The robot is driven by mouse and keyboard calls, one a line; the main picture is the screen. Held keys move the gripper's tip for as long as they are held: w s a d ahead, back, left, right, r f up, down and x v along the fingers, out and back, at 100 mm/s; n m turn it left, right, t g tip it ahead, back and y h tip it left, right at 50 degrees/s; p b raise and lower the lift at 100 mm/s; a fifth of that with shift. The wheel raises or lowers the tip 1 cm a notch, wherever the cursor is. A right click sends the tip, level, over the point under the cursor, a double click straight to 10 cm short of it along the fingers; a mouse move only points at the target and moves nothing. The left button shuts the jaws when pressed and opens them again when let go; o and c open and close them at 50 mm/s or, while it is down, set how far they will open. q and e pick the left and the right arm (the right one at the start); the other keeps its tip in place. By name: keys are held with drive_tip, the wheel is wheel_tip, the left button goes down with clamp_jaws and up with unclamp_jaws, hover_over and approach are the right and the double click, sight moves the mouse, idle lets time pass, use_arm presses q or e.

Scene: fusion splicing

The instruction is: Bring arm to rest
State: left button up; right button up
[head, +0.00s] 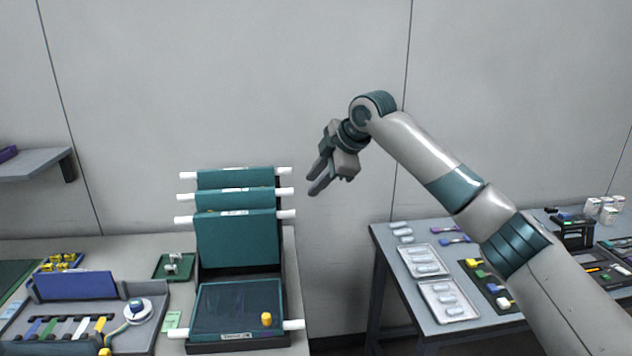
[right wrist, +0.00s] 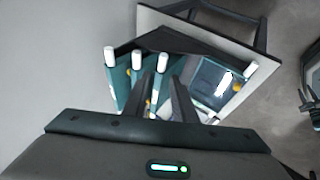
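My right gripper (head: 314,181) hangs in the air in front of the back wall, at the end of my raised right arm. It is up and to the right of the stacked teal trays (head: 236,240). Its two fingers point down and left, with a gap between them and nothing held. In the right wrist view the two fingers (right wrist: 168,88) stand apart, with the teal trays (right wrist: 120,80) beyond them.
The left bench holds the teal tray rack with white side handles, a yellow knob (head: 266,319) and a grey fixture (head: 60,310). The right table (head: 385,240) carries trays of pale sleeves (head: 447,300) and coloured connectors, under my forearm. A floor gap separates the benches.

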wheel_tip(320, 180, down, 28)
drive_tip(key=w+d+m, duration=0.1)
drive_tip(key=w+m, duration=0.1)
drive_tip(key=m, duration=0.4)
drive_tip(key=s+d+f+m, duration=0.2)
drive_tip(key=s+f, duration=0.2)
drive_tip(key=f, duration=0.6)
drive_tip(key=s+d+f+m+t+h, duration=0.1)
drive_tip(key=s+f+m, duration=0.1)
drive_tip(key=s+f, duration=0.5)
drive_tip(key=s+d+f+m, duration=0.2)
drive_tip(key=f, duration=1)
drive_tip(key=s+d+f+m+h, duration=0.2)
drive_tip(key=s+d+f+m, duration=0.15)
drive_tip(key=s+f, duration=1.85)
drive_tip(key=s+d+f+g, duration=0.1)
drive_tip(key=s+f, duration=0.2)
drive_tip(key=s, duration=1.2)
drive_tip(key=s+d+f+m+g, duration=0.1)
drive_tip(key=s+d+f, duration=0.1)
drive_tip(key=s, duration=1.3)
drive_tip(key=shift+d+f+h, duration=0.15)
drive_tip(key=shift+f+h, duration=0.15)
drive_tip(key=shift+f, duration=0.5)
